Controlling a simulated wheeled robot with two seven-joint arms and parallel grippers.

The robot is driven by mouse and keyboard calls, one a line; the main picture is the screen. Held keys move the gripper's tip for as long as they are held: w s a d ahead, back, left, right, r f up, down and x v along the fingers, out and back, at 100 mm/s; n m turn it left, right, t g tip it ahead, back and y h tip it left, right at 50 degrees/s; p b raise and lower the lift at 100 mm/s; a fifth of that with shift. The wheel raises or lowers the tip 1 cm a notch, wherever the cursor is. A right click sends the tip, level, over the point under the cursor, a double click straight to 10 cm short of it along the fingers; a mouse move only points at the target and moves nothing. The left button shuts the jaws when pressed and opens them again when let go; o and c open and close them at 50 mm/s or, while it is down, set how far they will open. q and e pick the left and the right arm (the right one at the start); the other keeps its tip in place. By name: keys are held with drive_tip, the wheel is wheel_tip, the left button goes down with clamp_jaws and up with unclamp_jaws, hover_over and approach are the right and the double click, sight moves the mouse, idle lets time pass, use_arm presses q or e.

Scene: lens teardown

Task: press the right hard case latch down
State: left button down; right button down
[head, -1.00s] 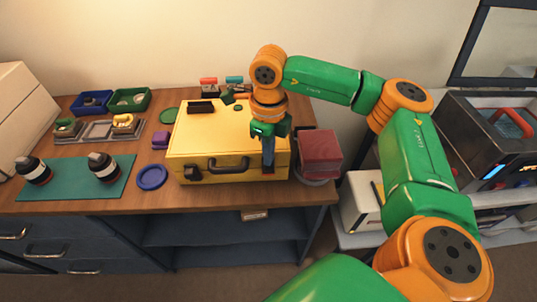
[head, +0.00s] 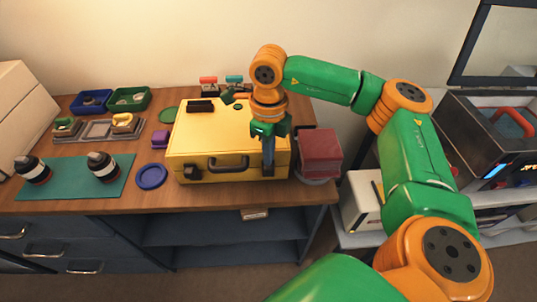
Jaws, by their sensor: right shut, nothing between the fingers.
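The yellow hard case (head: 215,145) stands closed on the wooden bench, its black handle (head: 229,164) facing the front. The left latch (head: 191,172) is a dark piece on the front face, left of the handle. My right gripper (head: 268,168) is shut and points down at the front of the case, right of the handle. Its fingertips are at the spot of the right latch, which they mostly hide, so I cannot make out the latch's position or be sure of contact. My left gripper is out of view.
A red box (head: 320,152) stands close to the right of the case. A blue ring (head: 151,176) and a purple block (head: 160,138) lie to its left. A teal mat (head: 75,185) with two lens-like cylinders is further left. The bench's front edge runs just before the case.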

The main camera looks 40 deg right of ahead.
wheel_tip(320, 180, up, 6)
drive_tip(key=p, duration=0.4)
drive_tip(key=shift+r, duration=0.15)
